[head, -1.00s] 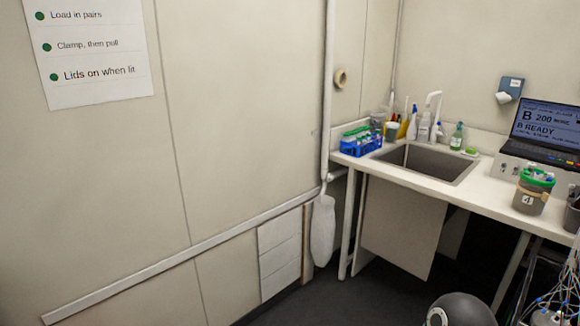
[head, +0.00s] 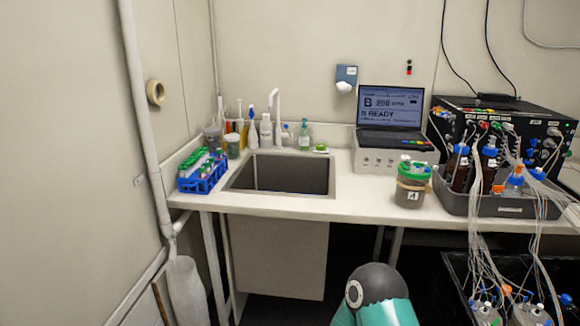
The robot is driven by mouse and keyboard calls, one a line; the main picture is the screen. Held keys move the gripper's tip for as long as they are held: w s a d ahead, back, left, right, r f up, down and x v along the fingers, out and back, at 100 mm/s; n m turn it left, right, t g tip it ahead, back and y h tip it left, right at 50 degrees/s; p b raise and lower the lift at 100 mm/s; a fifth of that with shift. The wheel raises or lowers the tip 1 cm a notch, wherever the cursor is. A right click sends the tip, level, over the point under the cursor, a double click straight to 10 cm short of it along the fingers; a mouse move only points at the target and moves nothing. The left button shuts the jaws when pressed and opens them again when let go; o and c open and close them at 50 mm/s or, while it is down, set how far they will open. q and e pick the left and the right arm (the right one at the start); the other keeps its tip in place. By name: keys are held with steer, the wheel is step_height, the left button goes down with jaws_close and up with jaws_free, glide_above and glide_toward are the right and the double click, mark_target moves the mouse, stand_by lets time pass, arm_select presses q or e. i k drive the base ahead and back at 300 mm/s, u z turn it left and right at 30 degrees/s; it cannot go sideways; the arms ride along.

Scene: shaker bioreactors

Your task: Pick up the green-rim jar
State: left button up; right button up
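A jar with a green rim (head: 411,184) stands upright on the white counter, right of the sink. Part of my own arm, dark and teal, shows at the bottom middle, below the counter and apart from the jar. Neither gripper is in view.
The sink (head: 281,174) is left of the jar, with a blue rack (head: 203,175) of green-capped tubes beyond it. A laptop (head: 390,116) on a white box (head: 394,158) stands behind the jar. A grey tray (head: 509,206) of bottles and tubing stands close on its right. Counter front is clear.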

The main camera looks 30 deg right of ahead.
mark_target(411, 187)
steer(key=z, duration=0.45)
steer(key=i, duration=1.2)
steer(key=z, duration=0.75)
steer(key=k, duration=0.8)
steer(key=z, duration=0.25)
steer(key=i, duration=0.85)
steer(key=u, duration=0.1)
